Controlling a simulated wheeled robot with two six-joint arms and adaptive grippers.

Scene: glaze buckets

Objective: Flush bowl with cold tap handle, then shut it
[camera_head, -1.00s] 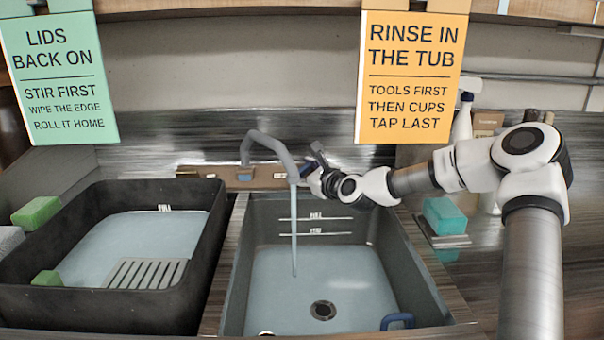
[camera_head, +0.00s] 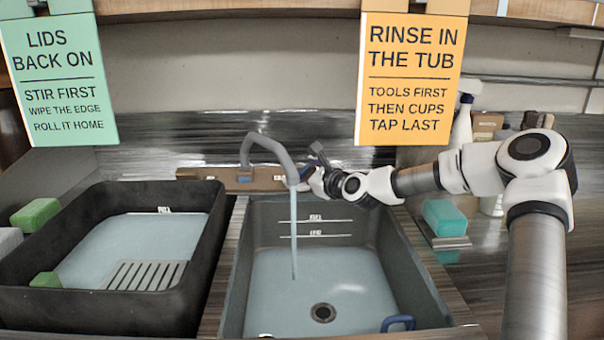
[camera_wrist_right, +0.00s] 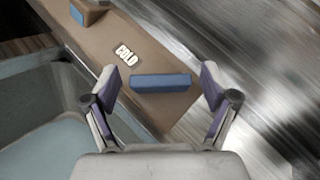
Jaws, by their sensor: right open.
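The grey tap spout (camera_head: 270,145) arches over the grey sink bowl (camera_head: 420,265), and a thin stream of water (camera_head: 294,235) runs from it into the bowl. Pale water covers the bowl's floor around the drain (camera_head: 323,312). In the right wrist view the blue cold handle (camera_wrist_right: 160,82) lies beside the COLD label (camera_wrist_right: 127,54) on a brown ledge. My right gripper (camera_wrist_right: 158,88) is open, with one finger on either side of the handle and no clear contact. In the head view my right gripper (camera_head: 314,172) is beside the spout, partly hiding the ledge. My left gripper is out of view.
A black tub (camera_head: 105,310) with water and a ridged grey board (camera_head: 148,274) stands left. A blue loop-shaped thing (camera_head: 398,322) is at the bowl's front right. A teal sponge (camera_head: 444,217) and spray bottle (camera_head: 462,125) are to the right. Two signs hang above.

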